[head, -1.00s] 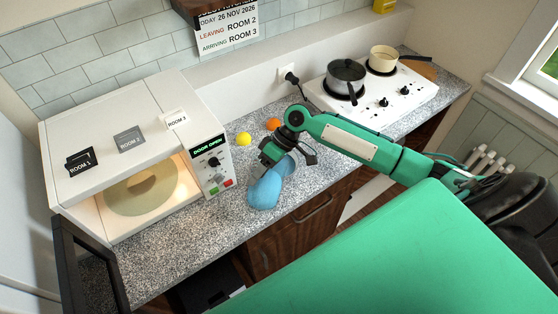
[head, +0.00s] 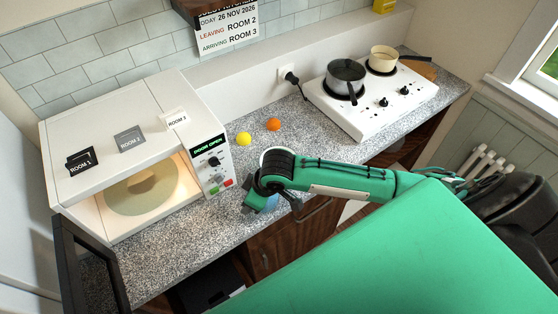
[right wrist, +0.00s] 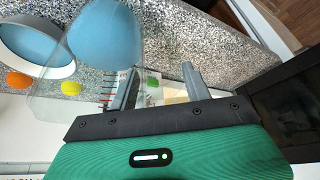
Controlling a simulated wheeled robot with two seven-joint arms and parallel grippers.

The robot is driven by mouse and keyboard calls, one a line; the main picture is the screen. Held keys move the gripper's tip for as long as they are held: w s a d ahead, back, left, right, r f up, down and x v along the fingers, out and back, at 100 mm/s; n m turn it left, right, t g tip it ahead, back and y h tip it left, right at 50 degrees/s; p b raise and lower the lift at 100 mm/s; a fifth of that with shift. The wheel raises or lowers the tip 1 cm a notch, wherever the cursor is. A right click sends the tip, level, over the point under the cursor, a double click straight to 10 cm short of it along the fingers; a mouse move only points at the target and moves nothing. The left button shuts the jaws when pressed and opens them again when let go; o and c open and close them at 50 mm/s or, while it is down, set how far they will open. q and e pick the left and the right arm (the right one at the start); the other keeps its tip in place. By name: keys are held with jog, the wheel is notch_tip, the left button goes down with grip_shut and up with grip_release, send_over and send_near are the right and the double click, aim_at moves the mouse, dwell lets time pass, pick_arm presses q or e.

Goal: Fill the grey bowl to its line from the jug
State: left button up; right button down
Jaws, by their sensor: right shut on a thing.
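A clear jug with blue inside (right wrist: 103,32) is at the top of the right wrist view, in front of my right gripper (right wrist: 155,90), whose fingers stand apart and are shut on it. The exact grip is hard to make out. The grey bowl (right wrist: 66,70), pale-rimmed with blue inside, sits left of the jug in that view. The jug partly overlaps it; its line cannot be made out. In the head view my right gripper (head: 262,200) is over the counter before the microwave's right side. My arm hides the bowl and most of the jug there. My left gripper is not in view.
An open microwave (head: 120,130) stands at left, its door (head: 85,262) out over the counter edge. A yellow ball (head: 243,139) and an orange ball (head: 273,124) lie behind my gripper. A hob (head: 385,100) with two pans is at the right.

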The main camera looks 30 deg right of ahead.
jog(key=shift+s+a, duration=0.1)
jog(key=shift+a, duration=0.05)
jog(key=shift+r, duration=1.95)
